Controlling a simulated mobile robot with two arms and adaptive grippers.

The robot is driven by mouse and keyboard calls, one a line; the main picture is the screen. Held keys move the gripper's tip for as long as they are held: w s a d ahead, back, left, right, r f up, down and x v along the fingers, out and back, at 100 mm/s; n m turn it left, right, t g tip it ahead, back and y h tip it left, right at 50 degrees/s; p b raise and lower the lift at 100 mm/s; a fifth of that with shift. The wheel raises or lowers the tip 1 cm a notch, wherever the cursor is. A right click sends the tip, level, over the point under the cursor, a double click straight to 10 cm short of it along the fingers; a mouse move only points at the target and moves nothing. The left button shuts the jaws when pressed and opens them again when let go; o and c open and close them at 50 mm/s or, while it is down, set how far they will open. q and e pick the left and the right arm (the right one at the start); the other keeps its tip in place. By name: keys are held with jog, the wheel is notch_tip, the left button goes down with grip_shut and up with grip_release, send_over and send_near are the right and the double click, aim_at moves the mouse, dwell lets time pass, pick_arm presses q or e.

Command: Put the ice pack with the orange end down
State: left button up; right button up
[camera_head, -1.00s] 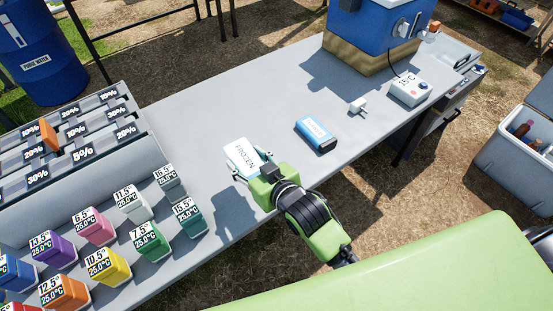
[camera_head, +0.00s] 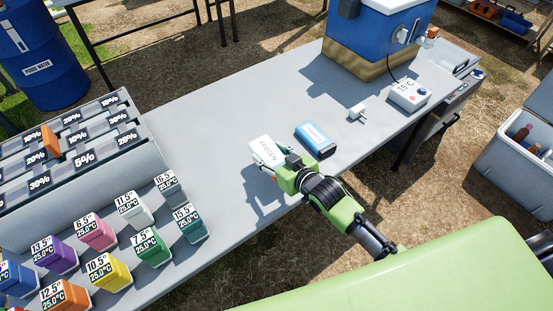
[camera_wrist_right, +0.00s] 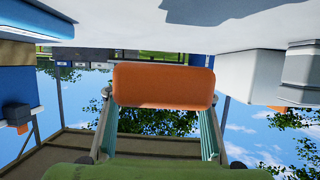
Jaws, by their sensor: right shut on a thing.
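My right gripper (camera_head: 283,170) is shut on a white ice pack (camera_head: 267,150) labelled FROZEN. It holds the pack above the grey table (camera_head: 210,110), with a shadow on the table to the lower left. In the right wrist view the pack's orange end (camera_wrist_right: 163,84) faces the camera, between the two fingers of my gripper (camera_wrist_right: 160,115). The rest of the pack is hidden behind that end there. My left gripper is not in view.
A blue pack (camera_head: 315,140) lies just right of the held pack. A white plug (camera_head: 357,112), a white control box (camera_head: 409,95) and a blue cooler (camera_head: 385,35) stand further right. Coloured bottles (camera_head: 150,245) and a labelled rack (camera_head: 110,160) fill the left. The table's middle is clear.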

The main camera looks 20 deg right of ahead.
aim_at(275, 154)
jog(key=f, duration=0.1)
jog(key=w+d, duration=0.1)
jog(key=f, duration=0.1)
jog(key=shift+w+d+f, duration=0.3)
jog(key=shift+d+f, duration=0.05)
jog(key=shift+w+d+f, duration=0.1)
jog(key=shift+d+f, duration=0.1)
jog(key=shift+f, duration=0.4)
jog(key=shift+w+d+f, duration=0.1)
jog(key=shift+d+f, duration=0.05)
jog(key=shift+f, duration=1)
jog(key=shift+f, duration=0.1)
jog(key=o, duration=1.4)
jog(key=shift+c, duration=0.2)
jog(key=shift+f, duration=0.15)
